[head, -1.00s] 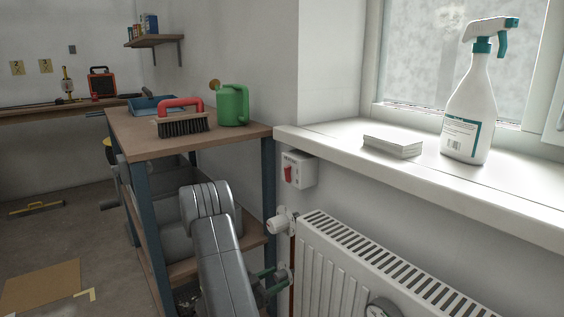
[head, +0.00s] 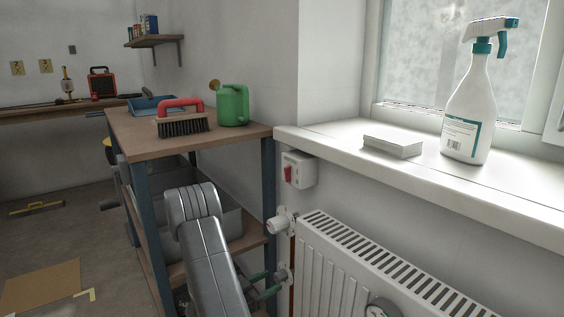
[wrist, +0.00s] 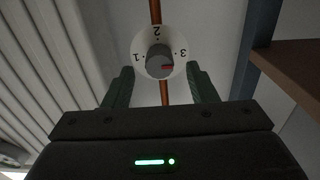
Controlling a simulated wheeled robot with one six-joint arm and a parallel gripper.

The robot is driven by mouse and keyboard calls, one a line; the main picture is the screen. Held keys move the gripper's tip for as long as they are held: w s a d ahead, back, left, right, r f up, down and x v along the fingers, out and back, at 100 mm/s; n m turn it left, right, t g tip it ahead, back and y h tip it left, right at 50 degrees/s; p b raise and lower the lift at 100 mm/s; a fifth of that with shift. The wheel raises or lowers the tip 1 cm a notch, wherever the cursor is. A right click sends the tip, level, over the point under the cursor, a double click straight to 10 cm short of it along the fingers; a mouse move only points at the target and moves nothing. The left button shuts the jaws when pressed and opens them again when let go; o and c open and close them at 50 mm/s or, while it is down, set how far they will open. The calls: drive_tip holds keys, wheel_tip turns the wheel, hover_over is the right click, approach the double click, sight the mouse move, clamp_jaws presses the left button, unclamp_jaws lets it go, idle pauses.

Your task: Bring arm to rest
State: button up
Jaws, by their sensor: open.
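My arm reaches forward low beside the radiator, and my gripper (head: 272,281) is partly hidden by my forearm in the head view. In the wrist view its two green fingers (wrist: 160,73) stand apart, one on each side of a white dial (wrist: 137,43) marked 1, 2 and 3. Nothing is held between the fingers. I cannot tell whether either finger touches the dial.
The white radiator (head: 330,266) is close to the right of my arm. A workbench (head: 180,142) with a brush (head: 182,122) and green watering can (head: 232,104) stands behind it. The windowsill (head: 340,163) bears a spray bottle (head: 468,115) and a white stack (head: 393,146). Open floor lies left.

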sight(276, 279)
drive_tip(key=v, duration=1)
drive_tip(key=x, duration=1.4)
drive_tip(key=shift+d, duration=0.2)
drive_tip(key=shift+a+n, duration=0.15)
drive_tip(key=shift+n, duration=1.85)
drive_tip(key=n, duration=0.4)
drive_tip(key=shift+n, duration=0.3)
drive_tip(key=n, duration=0.4)
drive_tip(key=shift+n, duration=2.5)
drive_tip(key=shift+s, duration=0.1)
